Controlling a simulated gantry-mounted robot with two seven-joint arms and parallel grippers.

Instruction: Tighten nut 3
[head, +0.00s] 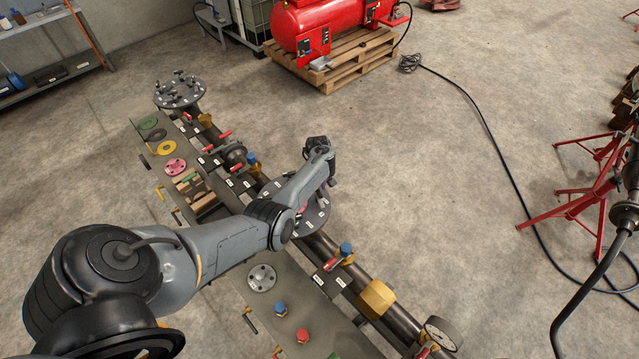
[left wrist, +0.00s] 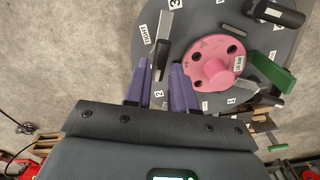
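The round grey flange plate (head: 316,220), with white number labels, sits on the pipe and is partly hidden by my left arm in the head view. The left wrist view shows the plate (left wrist: 213,20) close, with a pink hubbed disc (left wrist: 214,62) on it and a label "3" at its top left. A grey lever-like piece (left wrist: 165,32) with a dark lower part lies just ahead of my purple fingers. My left gripper (left wrist: 160,78) is open, its fingers apart at the plate's left edge. I cannot tell which piece is nut 3. My right gripper is not in view.
A black cylinder (left wrist: 275,13) and a green block (left wrist: 271,73) stand on the plate's right side. Valves with red handles (head: 338,257) line the pipe. A bench strip holds a grey flange (head: 262,277) and fittings. Floor right of the pipe is clear up to the red stands (head: 580,205).

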